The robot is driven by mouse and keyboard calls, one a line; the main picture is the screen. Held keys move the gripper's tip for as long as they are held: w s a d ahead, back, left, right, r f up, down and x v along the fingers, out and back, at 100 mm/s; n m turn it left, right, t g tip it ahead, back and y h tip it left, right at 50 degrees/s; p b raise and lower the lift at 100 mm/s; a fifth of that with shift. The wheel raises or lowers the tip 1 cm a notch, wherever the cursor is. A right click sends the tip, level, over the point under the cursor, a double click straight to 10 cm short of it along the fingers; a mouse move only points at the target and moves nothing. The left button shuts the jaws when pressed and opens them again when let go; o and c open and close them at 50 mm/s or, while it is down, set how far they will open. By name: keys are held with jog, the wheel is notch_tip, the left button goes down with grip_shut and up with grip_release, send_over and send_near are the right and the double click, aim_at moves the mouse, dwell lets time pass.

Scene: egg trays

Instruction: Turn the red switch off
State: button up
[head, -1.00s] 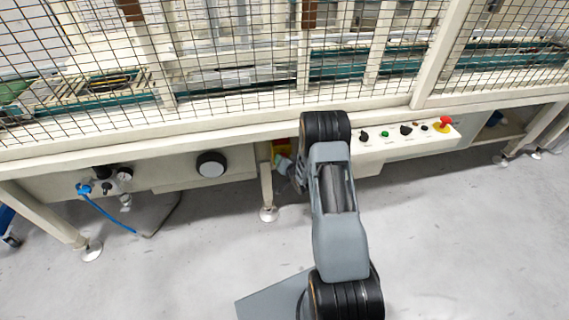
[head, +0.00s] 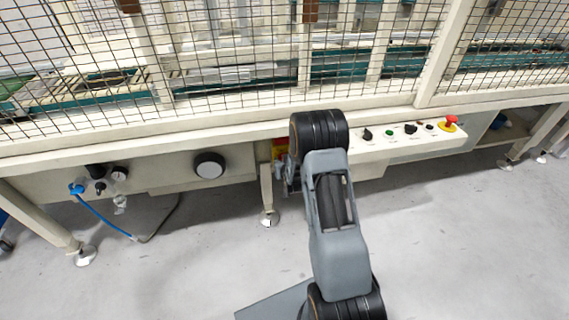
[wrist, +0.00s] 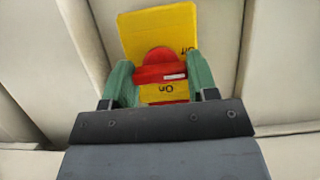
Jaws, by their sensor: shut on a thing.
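The red switch (wrist: 158,72) sits on a yellow plate (wrist: 152,25) in the wrist view. The plate carries an upside-down "Off" at its upper right and "On" at its lower middle. A white mark shows on the right part of the red knob. My gripper (wrist: 158,66) has one green finger on each side of the knob and is shut on it. In the head view the yellow plate (head: 280,141) shows beside my arm, at the top of a machine leg. My gripper there is small and partly hidden by my arm.
A beige panel with black knobs, a green button (head: 389,133) and a red emergency button (head: 451,120) lies to the right. A round black-rimmed dial (head: 209,165) and a blue hose (head: 105,218) are to the left. Wire mesh stands above. The floor in front is clear.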

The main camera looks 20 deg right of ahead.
dwell(0.4)
jog(key=o, duration=0.9)
jog(key=shift+o, duration=0.2)
jog(key=p+v, duration=0.2)
jog(key=v, duration=1.2)
jog(key=shift+p, duration=0.4)
jog(key=s+a+r+n+g+y+p, duration=0.1)
jog(key=a+r+g+p, duration=0.1)
jog(key=r+p, duration=0.7)
jog(key=s+a+r+g+y+p, duration=0.1)
jog(key=a+r+g+p, duration=0.3)
jog(key=r, duration=0.9)
jog(key=s+a+r+g+p, duration=0.1)
jog(key=s+a+r+p, duration=0.1)
jog(key=s+r+p, duration=0.4)
jog(key=s+a+r+n+g+p, duration=0.1)
jog(key=s+r+p, duration=0.5)
jog(key=r, duration=0.9)
jog(key=s+a+g, duration=0.1)
jog(key=s, duration=0.2)
jog(key=shift+s+y, duration=0.2)
jog(key=shift+y, duration=0.2)
